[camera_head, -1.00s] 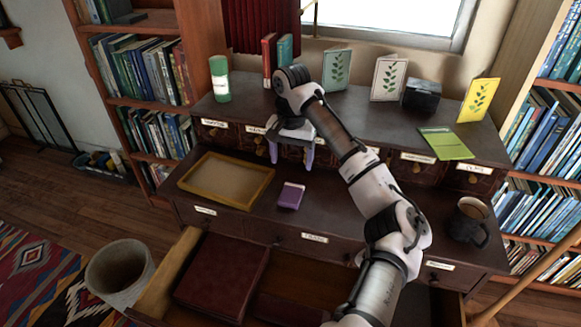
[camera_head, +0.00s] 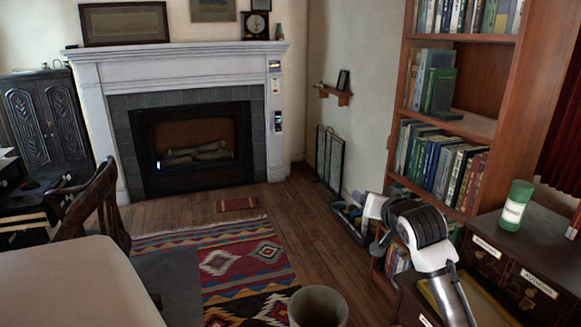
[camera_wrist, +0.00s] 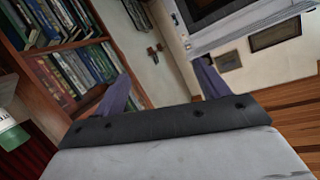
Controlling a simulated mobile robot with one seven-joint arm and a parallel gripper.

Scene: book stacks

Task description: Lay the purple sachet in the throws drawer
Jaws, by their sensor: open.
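My gripper (camera_wrist: 162,72) is open in the wrist view, its two purple fingers apart with nothing between them. In the head view the end of my arm is raised near the bookcase, over the left end of the desk; its fingers are hard to make out there. The purple sachet is in neither present view. Two small labelled drawers (camera_head: 511,277) show at the right edge.
A green-and-white canister (camera_head: 516,206) stands on the desk's upper level; it also shows in the wrist view (camera_wrist: 8,130). A bookcase (camera_head: 455,125) stands behind my arm. A grey bin (camera_head: 318,308) is on the floor by the patterned rug (camera_head: 235,262).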

